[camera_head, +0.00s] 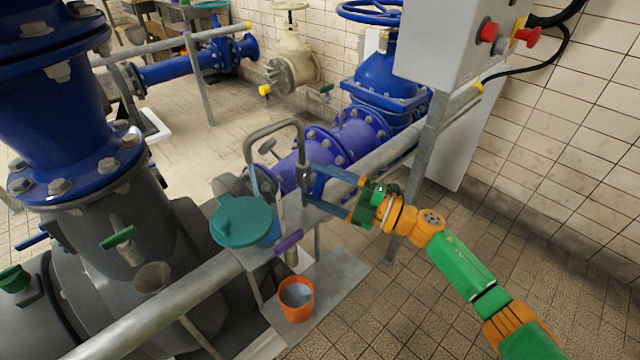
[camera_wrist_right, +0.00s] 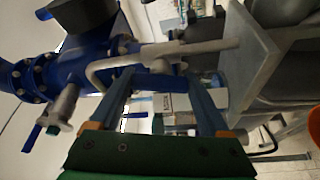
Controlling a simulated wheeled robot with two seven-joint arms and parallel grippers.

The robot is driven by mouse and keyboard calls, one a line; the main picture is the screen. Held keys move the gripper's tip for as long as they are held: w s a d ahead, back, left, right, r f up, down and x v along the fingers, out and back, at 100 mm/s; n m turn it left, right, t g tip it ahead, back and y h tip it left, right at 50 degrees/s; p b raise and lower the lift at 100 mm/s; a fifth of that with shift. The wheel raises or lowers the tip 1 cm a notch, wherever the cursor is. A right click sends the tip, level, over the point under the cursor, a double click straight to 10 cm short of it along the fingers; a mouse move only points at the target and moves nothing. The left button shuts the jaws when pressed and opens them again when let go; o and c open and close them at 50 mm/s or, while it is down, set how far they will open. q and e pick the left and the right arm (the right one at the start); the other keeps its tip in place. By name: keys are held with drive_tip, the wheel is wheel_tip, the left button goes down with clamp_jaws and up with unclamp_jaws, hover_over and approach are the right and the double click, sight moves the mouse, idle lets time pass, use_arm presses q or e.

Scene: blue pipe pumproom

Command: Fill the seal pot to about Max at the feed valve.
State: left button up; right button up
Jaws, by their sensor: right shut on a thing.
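A teal round lid (camera_head: 243,221) shows beside a grey bracket under the bent spout pipe (camera_head: 275,130); it appears to cover the seal pot, whose level and Max mark are hidden. The feed valve (camera_head: 304,182) appears to be the small grey fitting at the foot of the bent pipe. My right gripper (camera_head: 306,182) reaches it from the right, with its blue-grey fingers on either side, shut on it. In the right wrist view, the fingers (camera_wrist_right: 160,100) frame a pale labelled part, and the grey bent pipe (camera_wrist_right: 170,54) passes behind. My left gripper is not in view.
An orange bucket (camera_head: 296,298) with greyish contents stands on a grey plate below. A purple handle (camera_head: 288,242) sticks out near the rail. A long grey pipe rail (camera_head: 170,305) runs across the front. A control box (camera_head: 460,45) hangs at the upper right. Tiled floor is clear at right.

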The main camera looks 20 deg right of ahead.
sight(324, 188)
drive_tip(key=o, duration=1.2)
drive_tip(key=b+v, duration=0.1)
drive_tip(key=v, duration=0.5)
drive_tip(key=shift+s+d+f, duration=0.15)
drive_tip(key=shift+d+f, duration=0.05)
drive_tip(key=shift+d, duration=0.05)
drive_tip(key=shift+s+d+r, duration=0.1)
drive_tip(key=shift+s+d, duration=0.05)
drive_tip(key=shift+d, duration=0.05)
